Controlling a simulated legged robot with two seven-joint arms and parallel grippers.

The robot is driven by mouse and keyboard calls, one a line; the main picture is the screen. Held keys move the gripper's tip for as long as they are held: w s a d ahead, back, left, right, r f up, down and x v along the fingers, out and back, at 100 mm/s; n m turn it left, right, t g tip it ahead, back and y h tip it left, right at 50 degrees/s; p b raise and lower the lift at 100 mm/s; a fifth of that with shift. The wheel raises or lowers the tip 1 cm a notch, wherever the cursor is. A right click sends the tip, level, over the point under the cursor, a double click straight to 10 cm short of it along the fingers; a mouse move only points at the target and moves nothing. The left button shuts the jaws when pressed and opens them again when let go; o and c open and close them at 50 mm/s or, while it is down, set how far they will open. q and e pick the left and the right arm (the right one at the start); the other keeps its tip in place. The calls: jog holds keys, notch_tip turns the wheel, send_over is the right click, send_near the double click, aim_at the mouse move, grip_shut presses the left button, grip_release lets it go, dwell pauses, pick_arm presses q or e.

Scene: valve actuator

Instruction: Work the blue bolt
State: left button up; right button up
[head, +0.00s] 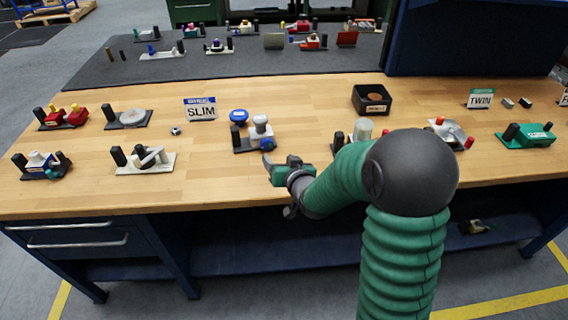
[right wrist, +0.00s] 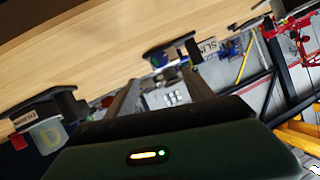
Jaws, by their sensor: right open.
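A device with black posts and a pale cylinder (head: 261,128) stands on the wooden bench near the middle. A round blue part (head: 267,143) sits low at its right front, and a blue disc (head: 239,116) is at its back left. I cannot tell for certain which blue part is the bolt. A small blue part (right wrist: 158,60) on a dark device also shows between my fingers in the right wrist view. My right gripper (head: 267,167) is open and empty, close in front of the device and apart from it. My left gripper is out of view.
Another device with a pale cylinder (head: 363,128) stands to the right, partly behind my right arm. A SLIM sign (head: 201,109) and a black bin (head: 371,101) stand farther back.

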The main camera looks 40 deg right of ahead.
jog(key=v, duration=0.4)
jog(key=shift+a+f, duration=0.1)
jog(key=shift+a, duration=0.1)
jog(key=s+a+f+n+g+y+p, duration=0.2)
jog(key=s+a+g, duration=0.3)
jog(key=s+a, duration=0.3)
jog(key=s+a+f+n+g+y+p, duration=0.2)
jog(key=s+a+f+n+g+p, duration=0.1)
jog(key=s+a, duration=0.5)
jog(key=shift+s+a+n+g+p, duration=0.2)
jog(key=shift+n+g+p, duration=0.4)
jog(key=shift+g, duration=0.6)
jog(key=shift+a, duration=0.1)
